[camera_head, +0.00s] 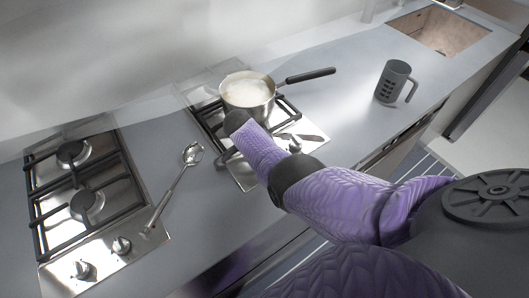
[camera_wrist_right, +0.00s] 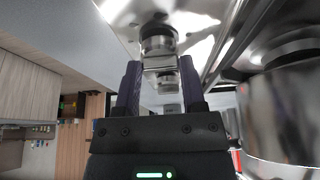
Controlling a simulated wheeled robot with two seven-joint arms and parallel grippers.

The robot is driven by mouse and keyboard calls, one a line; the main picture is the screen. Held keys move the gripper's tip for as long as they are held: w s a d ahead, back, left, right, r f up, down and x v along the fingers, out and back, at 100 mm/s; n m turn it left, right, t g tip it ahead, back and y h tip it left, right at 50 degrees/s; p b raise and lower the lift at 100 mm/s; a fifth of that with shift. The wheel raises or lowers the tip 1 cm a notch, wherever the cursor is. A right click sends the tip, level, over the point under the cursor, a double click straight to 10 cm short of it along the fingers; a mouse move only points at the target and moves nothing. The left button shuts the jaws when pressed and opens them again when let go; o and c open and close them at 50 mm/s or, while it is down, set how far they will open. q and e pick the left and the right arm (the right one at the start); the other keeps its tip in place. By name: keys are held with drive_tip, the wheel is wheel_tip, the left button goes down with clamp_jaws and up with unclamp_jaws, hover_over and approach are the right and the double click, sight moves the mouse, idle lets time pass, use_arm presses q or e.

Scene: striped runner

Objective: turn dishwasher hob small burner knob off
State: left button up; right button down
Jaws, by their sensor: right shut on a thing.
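The hob with the pot has its steel plate (camera_head: 243,178) partly behind my right arm in the head view. In the right wrist view, a round metal knob (camera_wrist_right: 158,42) stands between the two purple fingers of my right gripper (camera_wrist_right: 160,68), which is shut on it. A second metal knob-like shape shows lower between the fingers. My arm hides the gripper and the held knob in the head view. The knob's marking cannot be read. My left gripper is not in view.
A pot (camera_head: 246,92) with pale contents stands on this hob, its dark handle pointing right. It is close beside my gripper in the wrist view (camera_wrist_right: 285,115).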

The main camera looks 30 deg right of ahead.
drive_tip(key=shift+c, duration=0.8)
unclamp_jaws()
drive_tip(key=shift+a+r, duration=0.1)
drive_tip(key=shift+r, duration=0.25)
drive_tip(key=p+v, duration=0.5)
drive_tip(key=v, duration=0.4)
drive_tip(key=shift+r, duration=0.1)
